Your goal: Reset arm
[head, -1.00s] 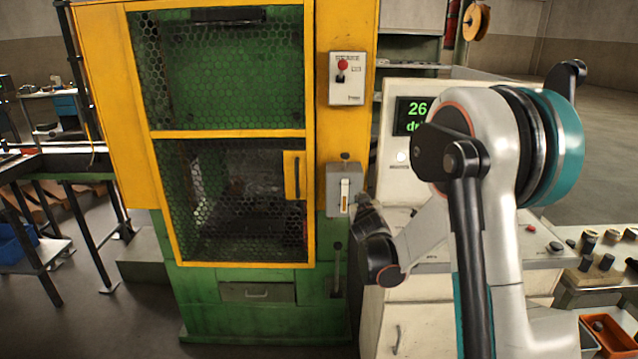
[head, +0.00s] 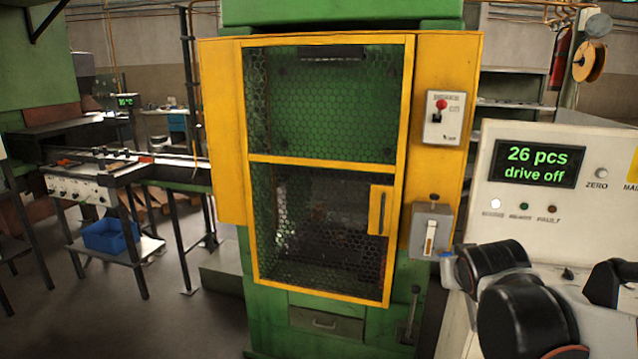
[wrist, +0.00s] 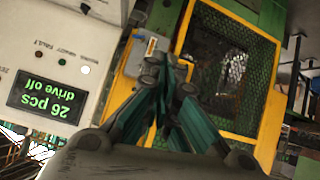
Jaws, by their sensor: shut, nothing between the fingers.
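My gripper (wrist: 162,75) shows in the wrist view with its teal fingers drawn together and nothing between them. Beyond the fingertips, in that view, are the yellow-framed mesh guard (wrist: 228,65) and a grey switch box (wrist: 150,55). The fingers appear apart from both, though the gap is hard to judge. In the head view, black and white joints of my arm show at the lower right, in front of the control cabinet. The gripper fingers cannot be made out in the head view.
A green press with a closed yellow mesh guard (head: 247,200) stands in the middle. The control cabinet (head: 590,150) at right has a display (head: 525,164) reading "26 pcs drive off". A conveyor table (head: 100,170) and blue bin (head: 110,236) are at left. Floor at lower left is partly clear.

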